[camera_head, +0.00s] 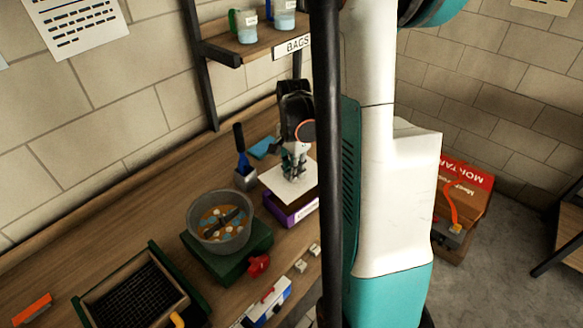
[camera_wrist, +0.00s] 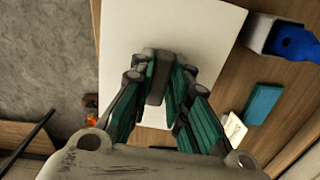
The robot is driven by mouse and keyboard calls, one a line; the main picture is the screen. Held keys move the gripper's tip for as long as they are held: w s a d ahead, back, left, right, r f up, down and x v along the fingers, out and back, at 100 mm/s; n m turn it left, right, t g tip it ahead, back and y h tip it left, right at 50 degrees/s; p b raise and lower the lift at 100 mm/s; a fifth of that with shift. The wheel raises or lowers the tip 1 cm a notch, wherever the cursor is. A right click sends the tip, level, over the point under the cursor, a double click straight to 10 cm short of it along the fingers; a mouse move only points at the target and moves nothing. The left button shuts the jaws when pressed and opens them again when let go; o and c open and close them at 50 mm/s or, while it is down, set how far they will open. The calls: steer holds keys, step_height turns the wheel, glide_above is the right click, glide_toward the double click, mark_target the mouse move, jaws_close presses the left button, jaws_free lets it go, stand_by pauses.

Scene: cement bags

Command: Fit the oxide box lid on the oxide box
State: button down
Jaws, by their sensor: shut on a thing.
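The oxide box lid is a flat, pale square plate (camera_head: 279,183), which fills the upper middle of the wrist view (camera_wrist: 205,30). My gripper (camera_head: 293,174) is shut on the lid's dark upright handle, and its teal-padded fingers flank that handle in the wrist view (camera_wrist: 158,88). The oxide box (camera_head: 290,210) is purple with a white label on its front and sits on the bench. The lid lies over the box top, roughly level. I cannot tell whether it is seated or slightly above the rim.
A bowl (camera_head: 207,235) with mixed contents stands on a green scale (camera_head: 226,262) left of the box. A blue-handled tool in a holder (camera_head: 245,177) and a teal block (camera_wrist: 263,103) are close behind. A dark post crosses in front on the right.

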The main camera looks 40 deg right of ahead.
steer(key=shift+f+b, duration=2.45)
steer(key=shift+f, duration=0.25)
steer(key=shift+f+b, duration=0.1)
steer(key=shift+b, duration=0.2)
steer(key=shift+f+b, duration=0.35)
steer(key=shift+f, duration=0.05)
steer(key=shift+f, duration=0.2)
steer(key=c, duration=1.4)
jaws_free()
steer(key=shift+c, duration=0.2)
steer(key=shift+r, duration=0.1)
step_height(320, 180, up, 12)
steer(key=shift+f, duration=0.1)
